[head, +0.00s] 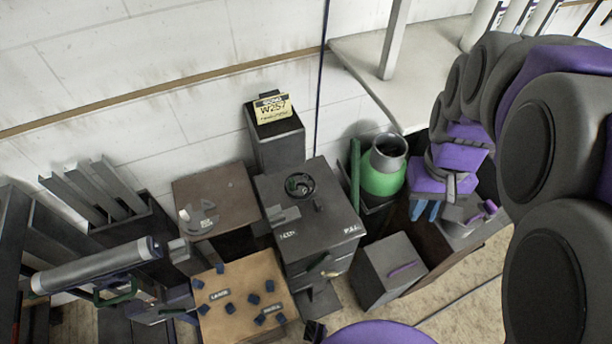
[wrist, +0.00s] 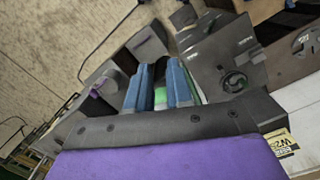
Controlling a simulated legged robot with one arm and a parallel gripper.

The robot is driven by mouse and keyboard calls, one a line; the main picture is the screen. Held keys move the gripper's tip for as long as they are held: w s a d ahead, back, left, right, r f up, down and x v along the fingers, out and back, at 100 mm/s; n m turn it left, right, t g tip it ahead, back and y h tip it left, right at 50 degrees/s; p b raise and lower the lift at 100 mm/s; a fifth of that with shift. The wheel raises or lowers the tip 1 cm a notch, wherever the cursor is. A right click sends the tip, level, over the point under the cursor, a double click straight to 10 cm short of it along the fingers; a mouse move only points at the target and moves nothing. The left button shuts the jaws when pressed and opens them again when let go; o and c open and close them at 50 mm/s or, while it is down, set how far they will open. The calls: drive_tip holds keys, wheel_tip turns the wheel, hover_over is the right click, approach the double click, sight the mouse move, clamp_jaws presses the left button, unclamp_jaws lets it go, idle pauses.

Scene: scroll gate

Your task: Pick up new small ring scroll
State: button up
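I cannot pick out a small ring scroll for certain. A long grey roll (head: 95,268) with a dark end lies across a dark rack at the left of the head view. Several pale rolls (head: 515,15) stand at the top right, cut off by the frame; no rings can be made out on them. My gripper (head: 425,210) hangs with its blue fingers pointing down, right of the green vessel. In the wrist view the blue fingers of my gripper (wrist: 158,88) stand apart with nothing held between them; green shows through the gap.
A dark cabinet (head: 325,222) has a round dial on top. A brown board (head: 235,313) bears small blue pieces and labels. A green vessel (head: 382,172), a grey box (head: 385,285) and a post with a yellow "W257" sign (head: 272,108) stand nearby. Some floor is clear at lower right.

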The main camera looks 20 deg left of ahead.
drive_tip(key=w+a+f+n, duration=0.1)
drive_tip(key=w+a, duration=0.2)
drive_tip(key=w, duration=0.4)
drive_tip(key=n+t+b, duration=0.1)
drive_tip(key=n+b, duration=0.4)
drive_tip(key=n, duration=0.3)
hover_over(311, 178)
wheel_tip(311, 178, down, 24)
drive_tip(key=shift+a+f, duration=0.25)
drive_tip(key=shift+f, duration=0.3)
drive_tip(key=f, duration=0.1)
drive_tip(key=f+b, duration=0.1)
drive_tip(key=f, duration=0.2)
drive_tip(key=shift+d+f, duration=0.35)
drive_tip(key=shift+f, duration=0.05)
drive_tip(key=shift+a, duration=0.1)
clamp_jaws()
